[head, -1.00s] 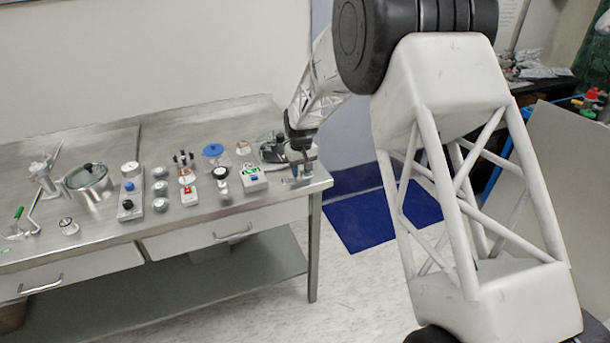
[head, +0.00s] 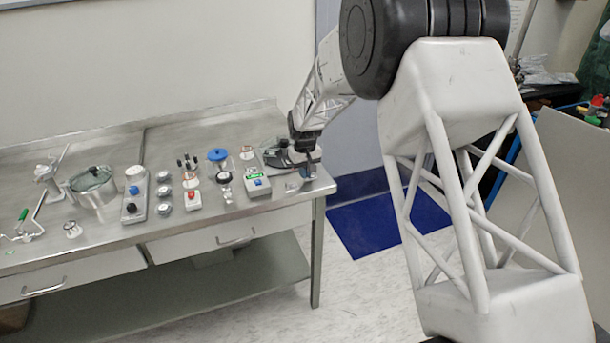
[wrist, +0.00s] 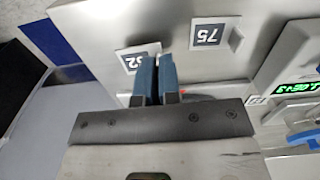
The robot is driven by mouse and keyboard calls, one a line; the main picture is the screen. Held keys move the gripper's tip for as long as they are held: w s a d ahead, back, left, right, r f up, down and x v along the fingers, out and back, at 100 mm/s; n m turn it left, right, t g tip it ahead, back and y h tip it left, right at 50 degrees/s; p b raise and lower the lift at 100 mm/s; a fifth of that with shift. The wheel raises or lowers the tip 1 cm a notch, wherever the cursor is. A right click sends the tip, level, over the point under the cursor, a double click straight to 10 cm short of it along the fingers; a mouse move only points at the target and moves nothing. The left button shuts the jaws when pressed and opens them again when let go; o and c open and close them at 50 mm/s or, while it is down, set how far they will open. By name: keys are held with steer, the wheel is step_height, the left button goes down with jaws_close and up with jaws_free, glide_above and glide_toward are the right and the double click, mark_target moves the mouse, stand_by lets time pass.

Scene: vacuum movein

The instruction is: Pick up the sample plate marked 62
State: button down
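In the wrist view my gripper (wrist: 157,75) has two blue-faced fingers, side by side with a narrow gap between them. They are low over the tabletop, right beside the label of the sample plate marked 62 (wrist: 131,58). The fingers cover part of this label, and its digits appear upside down. Whether the plate's raised tab is between the fingers is hidden. A second plate, marked 75 (wrist: 208,34), lies to the right with a small upright tab. In the head view my gripper (head: 306,168) is low at the right end of the steel table.
A device with a green display (head: 255,184) stands left of my gripper; its display also shows in the wrist view (wrist: 298,89). Several knobs, a blue-topped item (head: 218,155) and a lidded pot (head: 93,188) stand farther left. The table's right edge is close to my gripper.

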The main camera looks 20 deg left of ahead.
step_height(320, 180, up, 2)
steer(key=shift+r, duration=0.25)
steer(key=s+d+r, duration=0.1)
steer(key=s+d, duration=0.8)
steer(key=s, duration=0.4)
steer(key=shift+d+r, duration=0.15)
